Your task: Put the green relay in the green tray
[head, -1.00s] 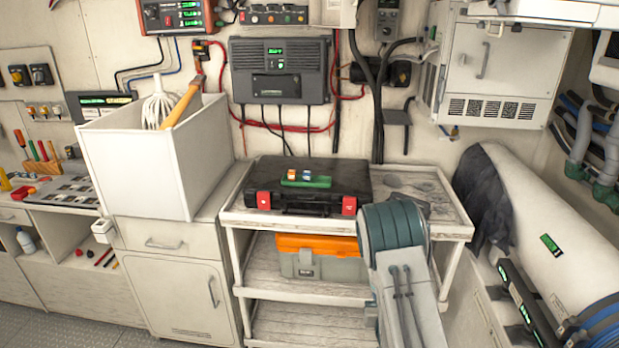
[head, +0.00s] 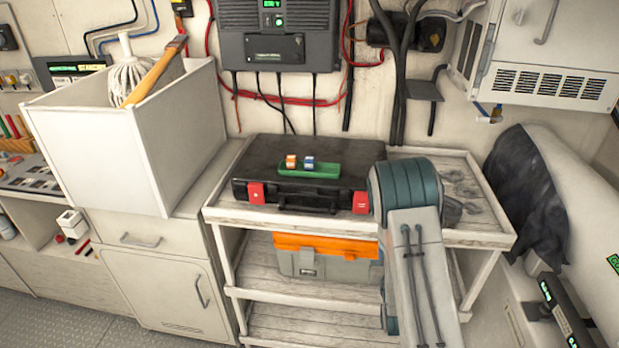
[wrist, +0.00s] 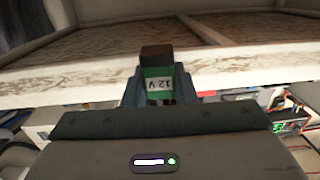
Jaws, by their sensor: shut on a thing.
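The green tray (head: 318,171) lies on the lid of a black case (head: 345,175) on the cart's top shelf. An orange-and-white relay (head: 291,160) and a blue-and-white relay (head: 308,162) stand in its left part; its right part looks empty. In the wrist view, my gripper (wrist: 158,90) is shut on the green relay (wrist: 157,72), which has a white "12 V" label and a dark brown end. In the head view, my gripper and the green relay are hidden behind my arm, to the right of the tray.
The cart's top shelf (head: 480,225) has bare room right of the case. An orange-and-grey toolbox (head: 310,258) sits on the shelf below. A white bin (head: 185,135) with a mop and a wooden-handled tool stands at left. Cables hang on the wall behind.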

